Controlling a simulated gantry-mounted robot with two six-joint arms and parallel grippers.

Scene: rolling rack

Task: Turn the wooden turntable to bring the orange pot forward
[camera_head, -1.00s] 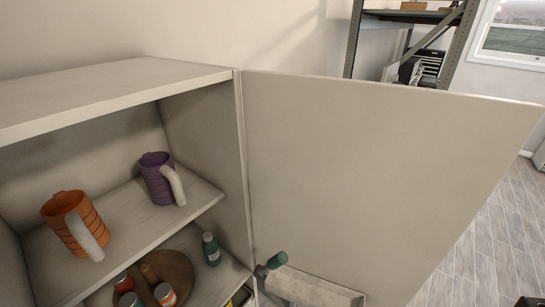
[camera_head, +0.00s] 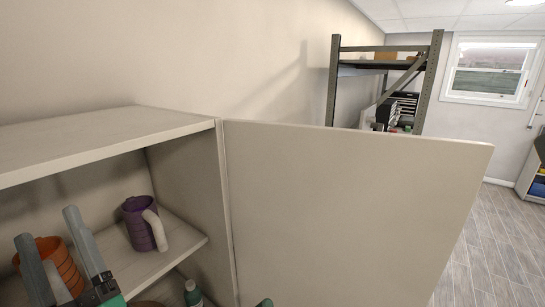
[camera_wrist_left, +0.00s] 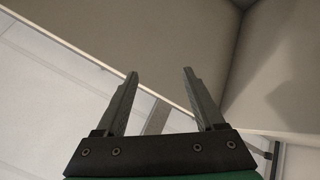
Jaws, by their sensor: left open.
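My left gripper (camera_head: 47,225) is raised in front of the cabinet's upper shelf at the lower left of the head view. Its two grey fingers are apart, with nothing between them in the left wrist view (camera_wrist_left: 160,73). In the head view, the fingers partly cover an orange mug (camera_head: 66,264) standing on that shelf. Only a sliver of the brown wooden turntable (camera_head: 149,304) shows at the bottom edge. The things on it are out of view, so I cannot see an orange pot there.
A purple mug (camera_head: 143,224) stands on the upper shelf (camera_head: 180,243). A green bottle (camera_head: 193,293) is below. The cabinet door (camera_head: 340,210) stands open at the right. A metal rack (camera_head: 427,85) is behind, with clear floor (camera_head: 485,245) at the right.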

